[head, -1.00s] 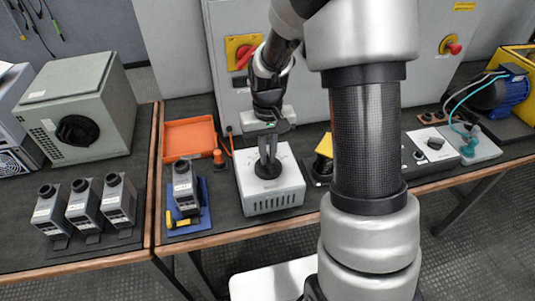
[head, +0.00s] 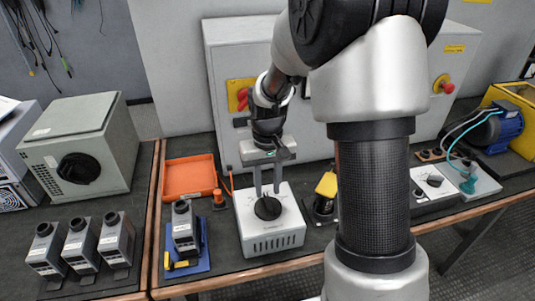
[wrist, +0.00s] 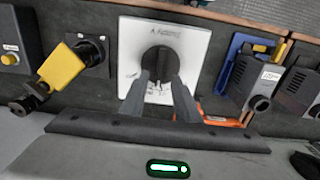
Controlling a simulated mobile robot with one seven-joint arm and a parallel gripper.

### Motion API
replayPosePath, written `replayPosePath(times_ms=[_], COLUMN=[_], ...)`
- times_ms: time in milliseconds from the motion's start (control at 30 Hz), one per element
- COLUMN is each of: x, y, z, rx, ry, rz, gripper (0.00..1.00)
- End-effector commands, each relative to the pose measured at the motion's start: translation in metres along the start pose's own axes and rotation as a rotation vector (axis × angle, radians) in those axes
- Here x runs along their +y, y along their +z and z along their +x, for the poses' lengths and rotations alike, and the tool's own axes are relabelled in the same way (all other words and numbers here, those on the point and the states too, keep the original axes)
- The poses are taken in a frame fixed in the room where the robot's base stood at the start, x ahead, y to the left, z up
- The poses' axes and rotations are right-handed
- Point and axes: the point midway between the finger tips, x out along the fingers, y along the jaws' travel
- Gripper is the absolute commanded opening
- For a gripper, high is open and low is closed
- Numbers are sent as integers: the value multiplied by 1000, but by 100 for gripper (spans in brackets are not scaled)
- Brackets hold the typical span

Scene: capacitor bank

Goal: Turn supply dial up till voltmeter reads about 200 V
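The supply (head: 270,235) is a light grey box with a vented front and a round black dial (head: 267,209) on its sloping top. My gripper (head: 267,192) is right at the dial, pointing down, with its two fingers apart. In the wrist view the dial (wrist: 160,60) sits between and just beyond the fingertips (wrist: 161,78), and the fingers overlap its lower edge. I cannot tell if they touch it. The dial's scale marks are too small to read. I cannot make out a voltmeter reading in either view.
Left of the supply are an orange tray (head: 189,178) and a meter-like unit on a blue stand (head: 189,265). A yellow-handled device (head: 326,186) stands close on the right. Several grey units (head: 80,245) and a box with a big black knob (head: 82,150) are farther left.

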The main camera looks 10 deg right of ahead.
Motion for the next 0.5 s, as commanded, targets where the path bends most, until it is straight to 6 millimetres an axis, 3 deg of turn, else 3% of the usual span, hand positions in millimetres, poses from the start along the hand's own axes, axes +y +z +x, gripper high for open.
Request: replayPosePath(times_ms=[33, 300, 500], x=[0, 0, 0], y=[-1, -1, -1], z=[-16, -83, -119], rx=[7, 6, 3], ry=[0, 0, 0], rz=[0, 1, 1], gripper=[29, 29, 29])
